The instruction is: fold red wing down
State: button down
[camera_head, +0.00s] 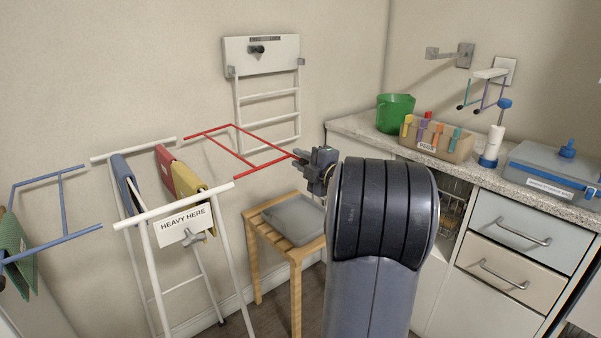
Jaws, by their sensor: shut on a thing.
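The red wing (265,140) is a thin red tube frame on the right side of the white drying rack (175,205). It stands out roughly level from the rack's top, with a crossbar near its middle. My gripper (302,158) is at the wing's outer near corner, shut on the red tube. My arm hides part of what lies behind it. The blue wing (62,200) stands out on the rack's left side. Blue, red and yellow cloths hang over the rack's middle, above a "HEAVY HERE" sign (186,221).
A wooden stool (262,228) with a grey pad (294,216) stands below the red wing. A white wall rack (268,95) hangs behind it. The counter (350,127) at right holds a green bucket (394,113), a peg box (440,142) and a blue-lidded box (550,170).

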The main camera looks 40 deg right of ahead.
jog(key=shift+a+r+n, duration=0.15)
jog(key=shift+r+n, duration=0.45)
jog(key=shift+r, duration=0.25)
jog(key=c, duration=1.3)
grip_release()
